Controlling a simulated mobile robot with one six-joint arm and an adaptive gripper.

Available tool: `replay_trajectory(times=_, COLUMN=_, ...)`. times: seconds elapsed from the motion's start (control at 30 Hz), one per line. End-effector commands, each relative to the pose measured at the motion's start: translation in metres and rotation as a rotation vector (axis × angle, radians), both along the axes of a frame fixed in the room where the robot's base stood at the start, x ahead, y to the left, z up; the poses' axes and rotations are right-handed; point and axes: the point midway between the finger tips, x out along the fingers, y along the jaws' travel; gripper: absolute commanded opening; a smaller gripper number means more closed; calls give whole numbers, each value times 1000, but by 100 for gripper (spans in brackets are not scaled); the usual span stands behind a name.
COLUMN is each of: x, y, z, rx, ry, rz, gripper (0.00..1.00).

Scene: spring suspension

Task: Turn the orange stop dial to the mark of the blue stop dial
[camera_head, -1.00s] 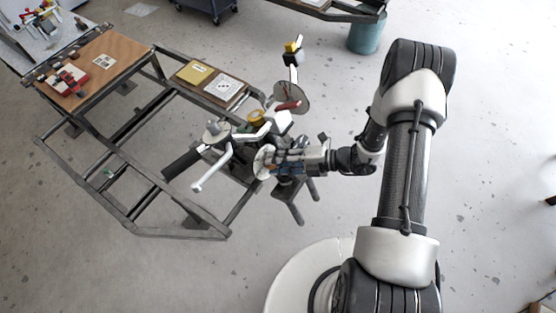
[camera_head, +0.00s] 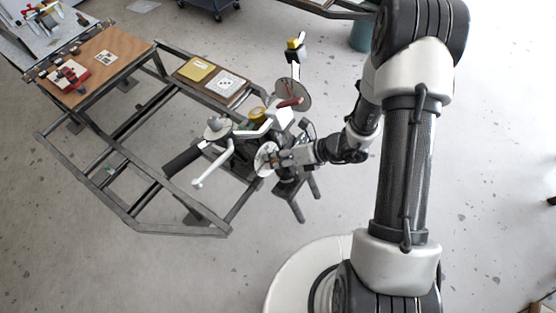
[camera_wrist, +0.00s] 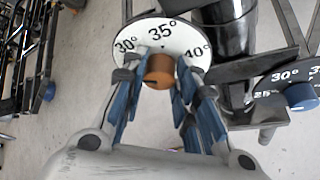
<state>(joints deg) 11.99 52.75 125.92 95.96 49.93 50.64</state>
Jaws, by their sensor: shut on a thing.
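The orange stop dial (camera_wrist: 160,71) is a small round knob in front of a white scale disc (camera_wrist: 163,32) marked 30°, 35° and 40°, in the wrist view. My gripper (camera_wrist: 159,82) is shut on the orange knob, its blue-padded fingers on both sides of it. The gripper also shows in the head view (camera_head: 282,157), in front of the white disc (camera_head: 265,159). I cannot read either dial's exact setting.
A black cylinder (camera_wrist: 228,45) and dark frame bars stand close to the right of the orange dial. In the head view a handlebar with a black grip (camera_head: 183,162) lies left of the gripper. A wooden board (camera_head: 97,68) is on the frame at upper left.

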Motion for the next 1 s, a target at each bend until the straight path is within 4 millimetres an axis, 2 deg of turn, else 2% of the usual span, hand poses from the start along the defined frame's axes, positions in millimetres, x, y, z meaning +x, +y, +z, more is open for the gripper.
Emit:
replay_trajectory(times=0.5, x=-3, y=3, z=-2, rx=-222, ry=-286, rz=154, gripper=3)
replay_trajectory(times=1.0, x=-4, y=4, z=1, rx=-283, ry=-361, rz=196, gripper=3)
